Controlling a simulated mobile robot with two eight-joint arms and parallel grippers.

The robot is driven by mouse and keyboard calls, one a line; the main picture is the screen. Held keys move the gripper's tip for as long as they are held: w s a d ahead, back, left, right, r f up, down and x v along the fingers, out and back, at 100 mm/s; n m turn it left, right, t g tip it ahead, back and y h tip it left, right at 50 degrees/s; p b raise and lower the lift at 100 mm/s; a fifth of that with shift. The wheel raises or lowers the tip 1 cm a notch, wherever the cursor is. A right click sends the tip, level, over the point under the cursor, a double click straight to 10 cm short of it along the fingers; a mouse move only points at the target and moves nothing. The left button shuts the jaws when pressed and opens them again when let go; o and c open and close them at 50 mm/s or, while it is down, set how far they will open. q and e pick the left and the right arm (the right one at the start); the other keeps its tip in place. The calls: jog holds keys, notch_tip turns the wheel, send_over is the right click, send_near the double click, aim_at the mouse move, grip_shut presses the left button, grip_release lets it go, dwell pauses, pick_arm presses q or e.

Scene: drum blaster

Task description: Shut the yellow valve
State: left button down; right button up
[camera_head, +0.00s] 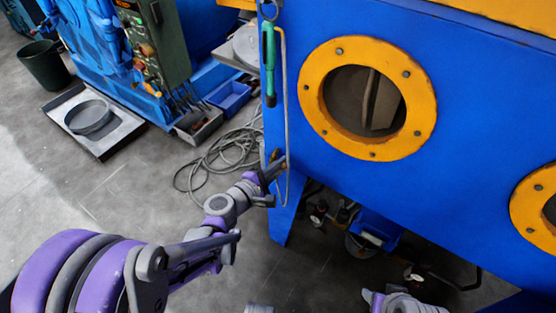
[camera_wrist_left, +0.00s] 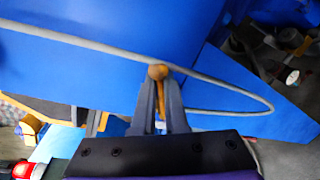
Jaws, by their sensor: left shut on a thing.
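The yellow valve handle (camera_wrist_left: 158,72) shows as a small orange-yellow knob with a short stem between my left gripper's fingers in the left wrist view. My left gripper (camera_wrist_left: 160,100) is shut on it, and the fingers hide part of the stem. In the head view my left gripper (camera_head: 275,167) is at the left edge of the blue blaster cabinet, beside a thin grey hose; the valve is mostly hidden there. A purple-grey part of my right arm shows at the bottom edge, and its jaws cannot be made out.
The blue cabinet (camera_head: 468,120) has a yellow-ringed round port (camera_head: 312,88). A green-handled tool (camera_head: 269,60) hangs at its left edge. The grey hose (camera_wrist_left: 80,45) loops past the valve. Coiled cable (camera_head: 215,160) lies on the floor. Open floor is at the left.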

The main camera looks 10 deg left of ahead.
pick_arm(q)
jog(key=m, duration=0.1)
jog(key=d+f+m, duration=0.1)
jog(key=m, duration=0.1)
jog(key=shift+s+f+y, duration=0.15)
jog(key=shift+s+y, duration=0.1)
jog(key=shift+y, duration=0.15)
jog(key=shift+f+m, duration=0.5)
jog(key=shift+m, duration=0.4)
jog(key=shift+s+y, duration=0.1)
jog(key=shift+y, duration=0.3)
jog(key=c, duration=1.2)
grip_release()
jog(key=o, duration=0.3)
jog(key=shift+d, duration=0.1)
jog(key=shift+o, duration=0.2)
